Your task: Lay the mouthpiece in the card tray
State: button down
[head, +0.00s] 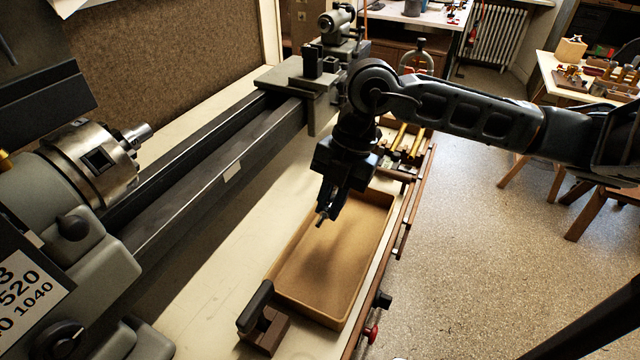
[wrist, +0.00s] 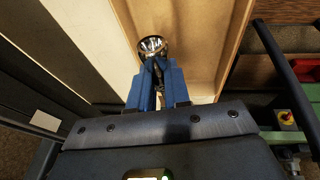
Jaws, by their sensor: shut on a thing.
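My gripper (head: 327,203) is shut on the mouthpiece (head: 321,218). In the wrist view the mouthpiece (wrist: 152,46) shows its shiny silver cup rim, sticking out past the blue fingers of the gripper (wrist: 158,88); its narrower part is between them. The card tray (head: 368,291) is a shallow, tan, open box on the bench, and its floor looks bare. My gripper hangs over the tray's far left part, with the mouthpiece above the floor. The tray also shows in the wrist view (wrist: 198,28). The arm hides part of the tray's far end.
A lathe with a steel chuck (head: 92,165) and long dark bed (head: 215,165) runs along the left. A wooden block with a black handle (head: 262,322) stands at the tray's near left corner. Brass parts (head: 405,145) lie beyond the tray. A red knob (head: 372,332) juts out front.

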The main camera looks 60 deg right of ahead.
aim_at(325, 245)
jog(key=shift+f+b, duration=0.1)
jog(key=shift+b, duration=0.45)
notch_tip(325, 245, down, 7)
jog(key=b, duration=0.7)
jog(key=shift+f, duration=0.2)
jog(key=shift+f+b, duration=0.2)
jog(key=shift+b, duration=0.2)
jog(key=c, duration=1.1)
grip_release()
jog(key=shift+o, duration=0.5)
jog(key=shift+o, duration=1.4)
jog(key=shift+s+f, duration=0.1)
